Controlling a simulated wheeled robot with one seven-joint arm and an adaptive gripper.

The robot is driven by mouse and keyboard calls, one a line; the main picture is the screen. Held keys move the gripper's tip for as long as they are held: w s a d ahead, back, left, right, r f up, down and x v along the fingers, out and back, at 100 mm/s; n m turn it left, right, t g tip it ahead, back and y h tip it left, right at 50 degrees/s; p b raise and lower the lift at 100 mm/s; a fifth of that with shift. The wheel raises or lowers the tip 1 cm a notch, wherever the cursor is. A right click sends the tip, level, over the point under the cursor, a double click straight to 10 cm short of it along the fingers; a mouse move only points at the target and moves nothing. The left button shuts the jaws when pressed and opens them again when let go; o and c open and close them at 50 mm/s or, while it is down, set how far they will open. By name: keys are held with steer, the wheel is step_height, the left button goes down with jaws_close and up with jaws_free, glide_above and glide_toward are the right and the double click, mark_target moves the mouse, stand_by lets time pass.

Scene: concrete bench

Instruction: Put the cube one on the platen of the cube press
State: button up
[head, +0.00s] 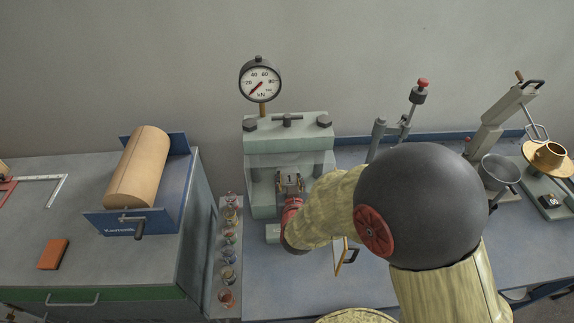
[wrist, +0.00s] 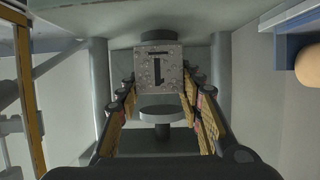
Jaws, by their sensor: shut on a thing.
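The grey concrete cube marked 1 (wrist: 160,68) is between the two fingers of my gripper (wrist: 160,88) in the wrist view. My gripper is shut on it and holds it inside the opening of the cube press. The cube one also shows in the head view (head: 291,184). The cube press (head: 287,135) is pale green with a round dial gauge on top. Whether the cube touches any part of the press cannot be told.
Press columns stand on both sides of my gripper. A row of small jars (head: 229,255) stands left of the press. A brown paper roll (head: 138,168) in a blue holder and an orange block (head: 53,254) lie further left. Lever apparatus (head: 405,125) and a metal cup (head: 499,170) stand right.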

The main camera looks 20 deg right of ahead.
steer(key=w, duration=0.2)
steer(key=w+d, duration=0.1)
steer(key=w, duration=0.1)
steer(key=shift+w+b, duration=0.3)
steer(key=w, duration=0.3)
steer(key=shift+w+d+b, duration=0.3)
steer(key=shift+d+b, duration=0.05)
steer(key=shift+s+f+b, duration=0.15)
steer(key=shift+f+b, duration=0.15)
steer(key=shift+f, duration=0.1)
steer(key=shift+r, duration=0.15)
steer(key=shift+f, duration=0.2)
steer(key=o, duration=1.3)
steer(key=shift+s, duration=0.1)
steer(key=shift+o, duration=0.5)
steer(key=shift+r, duration=0.1)
